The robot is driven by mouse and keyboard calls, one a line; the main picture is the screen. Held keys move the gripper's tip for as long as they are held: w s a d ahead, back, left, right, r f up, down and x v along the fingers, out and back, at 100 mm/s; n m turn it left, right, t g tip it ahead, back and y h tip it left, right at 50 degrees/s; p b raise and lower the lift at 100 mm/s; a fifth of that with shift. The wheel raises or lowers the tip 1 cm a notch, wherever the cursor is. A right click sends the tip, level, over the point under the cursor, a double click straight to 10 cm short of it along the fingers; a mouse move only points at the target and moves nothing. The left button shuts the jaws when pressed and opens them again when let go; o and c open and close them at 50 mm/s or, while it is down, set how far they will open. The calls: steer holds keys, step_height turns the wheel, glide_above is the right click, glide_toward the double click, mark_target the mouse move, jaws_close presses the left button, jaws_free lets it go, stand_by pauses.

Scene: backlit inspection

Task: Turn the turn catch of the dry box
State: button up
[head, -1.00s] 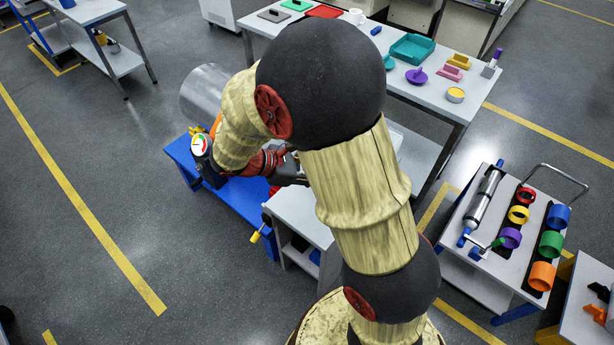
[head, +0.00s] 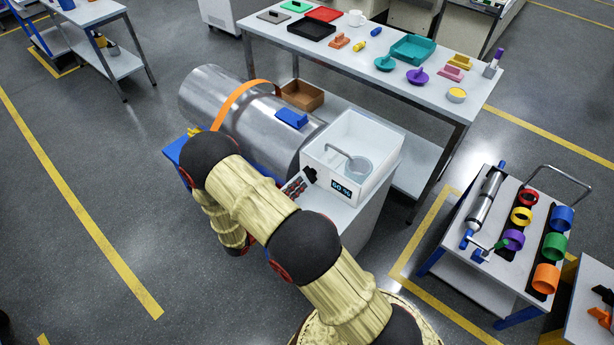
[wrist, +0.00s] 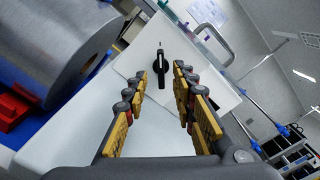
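The dry box (head: 373,138) is a white open-topped box with a small dark display reading about 60 %, on a white stand in the head view. Its turn catch (wrist: 163,70) is a black elongated knob on a white face in the wrist view, its long side roughly upright in the picture. My gripper (wrist: 160,77) is open, its yellow-padded fingers apart on either side of the catch in that picture. I see no contact, and the remaining distance is hard to judge. In the head view my arm partly hides the gripper.
A large metal cylinder (head: 233,108) with an orange band lies left of the box, and shows at left in the wrist view (wrist: 62,50). A table (head: 340,55) with trays stands behind. A cart (head: 500,262) with coloured rings is at right. Floor at left is clear.

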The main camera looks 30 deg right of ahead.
mark_target(307, 174)
steer(key=b+x, duration=0.1)
steer(key=x, duration=0.5)
steer(key=shift+d+b, duration=0.3)
steer(key=shift+c, duration=1)
jaws_close()
